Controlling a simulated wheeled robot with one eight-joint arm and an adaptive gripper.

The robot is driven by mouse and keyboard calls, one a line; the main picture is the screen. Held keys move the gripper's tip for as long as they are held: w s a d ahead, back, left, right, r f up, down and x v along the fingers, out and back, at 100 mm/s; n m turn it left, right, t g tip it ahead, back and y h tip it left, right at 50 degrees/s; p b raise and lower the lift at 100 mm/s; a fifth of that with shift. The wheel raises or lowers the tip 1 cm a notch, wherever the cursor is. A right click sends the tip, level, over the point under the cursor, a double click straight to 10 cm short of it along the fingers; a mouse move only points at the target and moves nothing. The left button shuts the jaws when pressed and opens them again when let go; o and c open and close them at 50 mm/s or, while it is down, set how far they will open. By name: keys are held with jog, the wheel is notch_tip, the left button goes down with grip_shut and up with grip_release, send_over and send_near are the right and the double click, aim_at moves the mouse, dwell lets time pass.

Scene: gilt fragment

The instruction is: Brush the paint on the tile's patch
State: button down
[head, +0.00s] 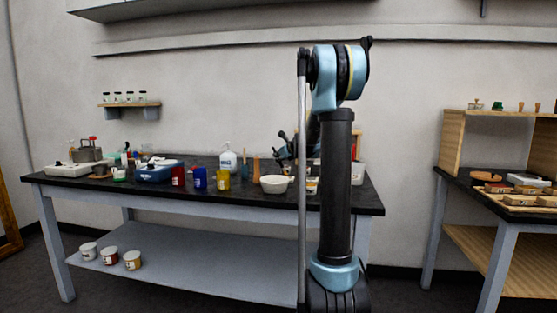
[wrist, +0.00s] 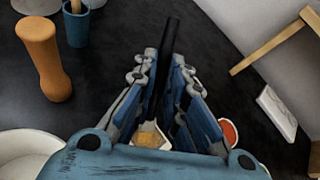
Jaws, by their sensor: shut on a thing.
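My gripper (wrist: 165,85) is shut on a slim black handle, which looks like the brush (wrist: 172,35). The handle stands up between the fingers, and its lower end is hidden by them. Below the fingers, a small pale container (wrist: 150,140) shows orange-gold content. A red-topped round pot (wrist: 229,132) is partly hidden just right of the fingers. A flat white piece (wrist: 276,113), possibly the tile, lies at the right; I cannot make out a patch on it. In the head view my gripper (head: 285,150) is above the dark table, partly behind my arm.
An orange turned piece (wrist: 42,60) and a blue cup (wrist: 76,25) stand at the left. A white bowl (wrist: 20,150) is at lower left. A wooden frame (wrist: 275,45) stands at the right.

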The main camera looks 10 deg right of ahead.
jog(key=shift+f, duration=0.45)
jog(key=shift+w, duration=0.15)
jog(key=shift+f, duration=0.1)
dwell(4.6)
